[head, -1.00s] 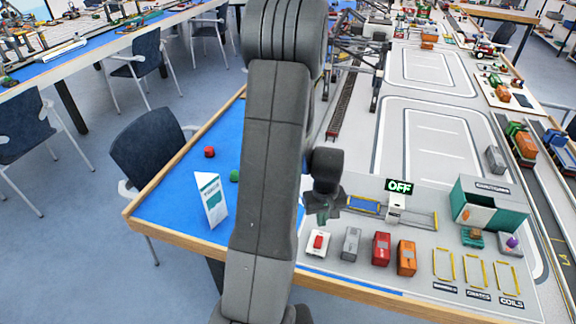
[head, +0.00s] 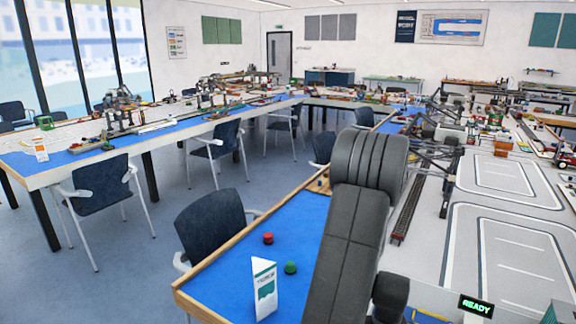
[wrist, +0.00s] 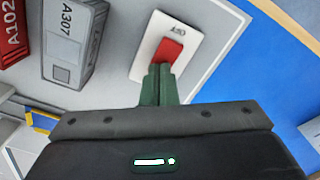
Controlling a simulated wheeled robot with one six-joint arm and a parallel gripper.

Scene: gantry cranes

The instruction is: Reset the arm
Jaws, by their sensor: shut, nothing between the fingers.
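My gripper (wrist: 158,85) shows in the wrist view with its two green fingers shut together and nothing held. The fingertips are at or just over the near end of a red rocker switch (wrist: 171,52) on a white plate (wrist: 160,30). I cannot tell whether they touch it. In the head view my dark grey arm rises from the bottom edge, and the gripper is out of frame below. A small display (head: 476,306) reads READY in green.
Grey container A307 (wrist: 72,40) and red container A102 (wrist: 12,35) lie left of the switch. On the blue tabletop (head: 290,225) are a red puck (head: 268,238), a green puck (head: 290,268) and a folded card (head: 264,290). A chair (head: 212,225) stands beside the table.

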